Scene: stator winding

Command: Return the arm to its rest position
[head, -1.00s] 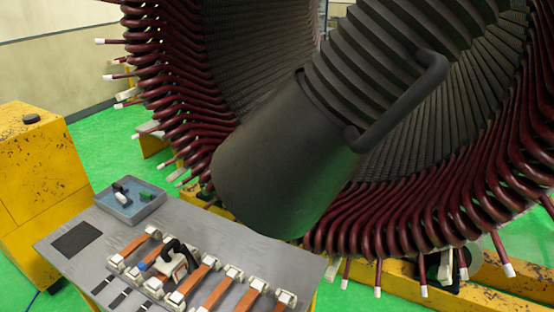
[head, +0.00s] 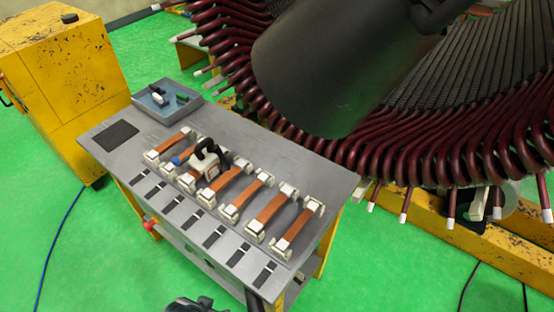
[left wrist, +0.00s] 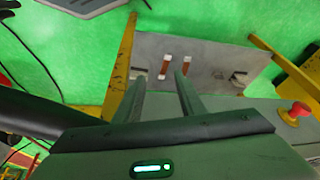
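My left gripper (left wrist: 160,84) shows in the left wrist view with its two dark fingers apart. Nothing is held between them. Beyond the fingertips is a grey surface (left wrist: 215,62) with two short brown-red strips (left wrist: 164,68). A dark part at the bottom edge of the head view (head: 190,304) may be part of my arm; it is cut off, and no fingers can be made out there. My right gripper is in neither view.
A grey workbench (head: 240,129) carries brown bars in white clamps, a white-and-black tool (head: 207,160) and a blue-grey tray (head: 167,100). The stator with dark red coils (head: 440,150) and a dark cylinder (head: 325,75) stand behind. A yellow cabinet (head: 70,75) stands left. Green floor is clear in front.

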